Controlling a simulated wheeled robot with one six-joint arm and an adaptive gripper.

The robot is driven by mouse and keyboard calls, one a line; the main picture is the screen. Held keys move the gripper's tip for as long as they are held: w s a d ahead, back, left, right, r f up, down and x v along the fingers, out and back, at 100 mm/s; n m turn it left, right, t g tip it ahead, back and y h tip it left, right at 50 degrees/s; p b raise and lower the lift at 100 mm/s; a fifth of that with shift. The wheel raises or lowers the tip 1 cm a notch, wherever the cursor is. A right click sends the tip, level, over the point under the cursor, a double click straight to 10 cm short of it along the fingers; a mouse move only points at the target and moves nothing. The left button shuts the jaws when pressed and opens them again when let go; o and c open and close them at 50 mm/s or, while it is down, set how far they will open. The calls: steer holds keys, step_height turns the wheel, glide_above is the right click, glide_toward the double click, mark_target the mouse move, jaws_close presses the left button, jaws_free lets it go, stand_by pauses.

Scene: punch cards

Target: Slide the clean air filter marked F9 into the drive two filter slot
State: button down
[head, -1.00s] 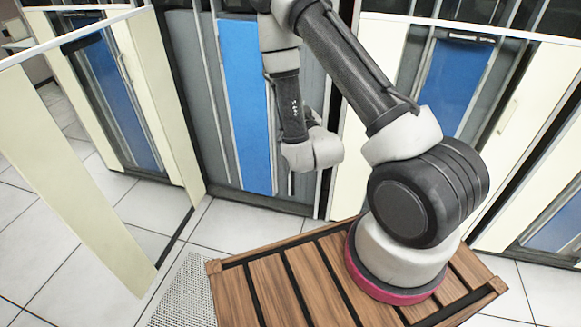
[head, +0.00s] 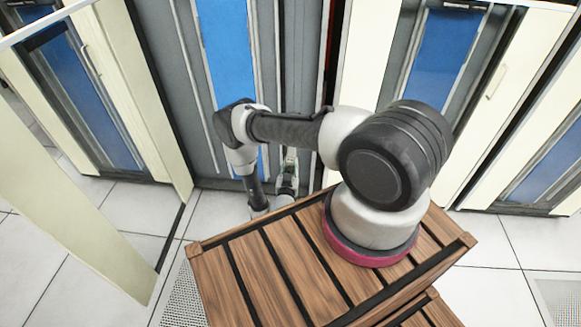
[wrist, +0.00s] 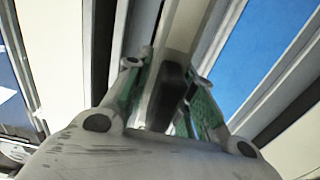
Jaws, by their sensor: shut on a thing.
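My gripper (head: 289,160) is low in front of the blue-and-grey cabinet in the head view, partly hidden by my arm. In the wrist view its green-lined fingers (wrist: 168,78) are closed around a narrow dark piece (wrist: 172,82). A pale strip lies directly beyond this piece, and I cannot tell whether the two are joined. No F9 mark is readable, so I cannot confirm that the held piece is the air filter. No filter slot or drive number can be made out in either view.
The middle cabinet has a tall blue panel (head: 230,60). Another cabinet with a blue panel (head: 447,55) stands to the right. A cream door (head: 65,190) stands out at the left.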

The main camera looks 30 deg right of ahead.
steer(key=shift+w+d+f, duration=0.2)
steer(key=shift+w+d, duration=0.05)
steer(key=shift+d, duration=0.05)
steer(key=x, duration=1.4)
steer(key=shift+w+d, duration=0.1)
stand_by(0.4)
